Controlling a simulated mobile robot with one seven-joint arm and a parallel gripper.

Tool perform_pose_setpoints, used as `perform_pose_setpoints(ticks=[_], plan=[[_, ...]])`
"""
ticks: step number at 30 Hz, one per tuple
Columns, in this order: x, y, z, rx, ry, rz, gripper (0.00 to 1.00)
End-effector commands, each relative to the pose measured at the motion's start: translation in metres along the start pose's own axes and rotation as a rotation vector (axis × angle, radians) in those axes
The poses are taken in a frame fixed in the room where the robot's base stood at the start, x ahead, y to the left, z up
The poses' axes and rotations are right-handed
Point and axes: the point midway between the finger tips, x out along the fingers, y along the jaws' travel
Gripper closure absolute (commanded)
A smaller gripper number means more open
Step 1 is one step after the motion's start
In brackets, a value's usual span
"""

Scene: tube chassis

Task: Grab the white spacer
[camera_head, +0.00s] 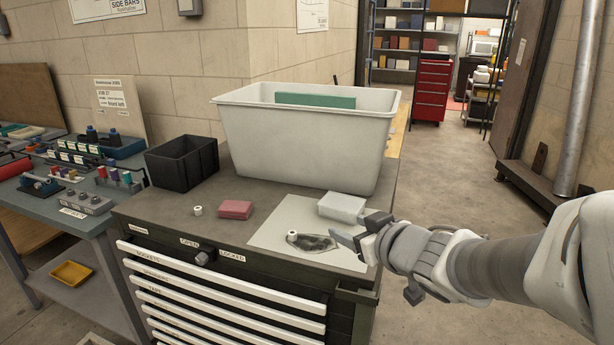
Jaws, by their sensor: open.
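A small white ring-like spacer (292,234) stands on the pale sheet (275,227) on top of the tool cabinet, at the edge of a dark oval patch. A second, similar small white cylinder (198,210) stands farther left on the bare dark cabinet top. My gripper (352,232) reaches in from the right, low over the right part of the sheet. It is open, and nothing shows between its fingers. It is a short way right of the spacer on the sheet and apart from it. The far finger is partly hidden against the white block.
A white block (342,207) sits close behind my gripper. A red block (235,209) lies left of the sheet. A large white bin (305,139) and a black bin (182,163) stand at the back. The cabinet's front edge lies close below the sheet.

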Motion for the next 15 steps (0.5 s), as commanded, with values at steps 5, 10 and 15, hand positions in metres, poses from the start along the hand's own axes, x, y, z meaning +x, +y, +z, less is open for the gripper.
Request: perform_pose_setpoints(ticks=[5, 10, 15], plan=[[0.012, -0.023, 0.046, 0.077, 0.014, -0.107, 0.39], [0.014, -0.029, 0.048, 0.099, 0.019, -0.138, 0.39], [0.024, -0.03, 0.044, 0.101, 0.018, -0.139, 0.39]])
